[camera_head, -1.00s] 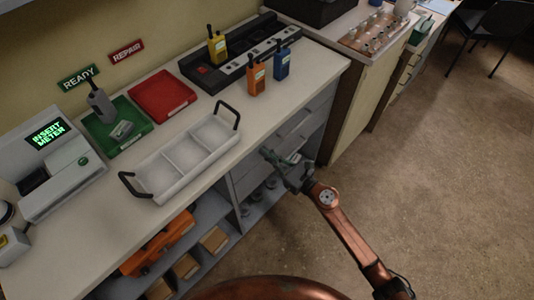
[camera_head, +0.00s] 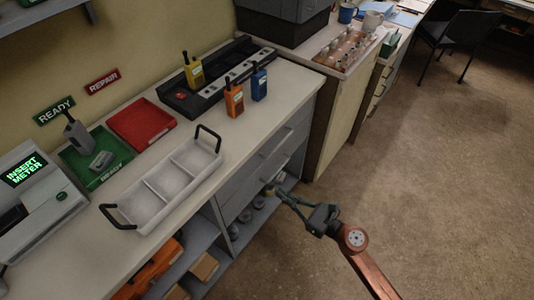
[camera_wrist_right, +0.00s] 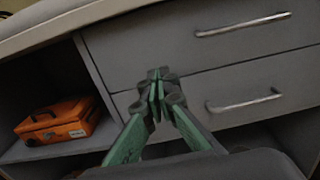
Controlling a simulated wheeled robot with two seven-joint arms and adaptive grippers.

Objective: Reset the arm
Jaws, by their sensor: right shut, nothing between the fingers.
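My right gripper (camera_head: 275,187) is shut and empty. It is held in front of the console's drawers, below the worktop, with its copper arm reaching in from the lower right. In the right wrist view its green fingers (camera_wrist_right: 160,88) are together, pointing at the grey drawer fronts (camera_wrist_right: 180,62). I cannot tell whether the fingertips touch the drawer front. My left gripper is not in view.
The worktop holds a white divided tray (camera_head: 148,202), a green tray (camera_head: 115,173), a red tray (camera_head: 162,139), a charger rack (camera_head: 222,87) and radios (camera_head: 234,97). An orange case (camera_wrist_right: 58,120) sits on a shelf below.

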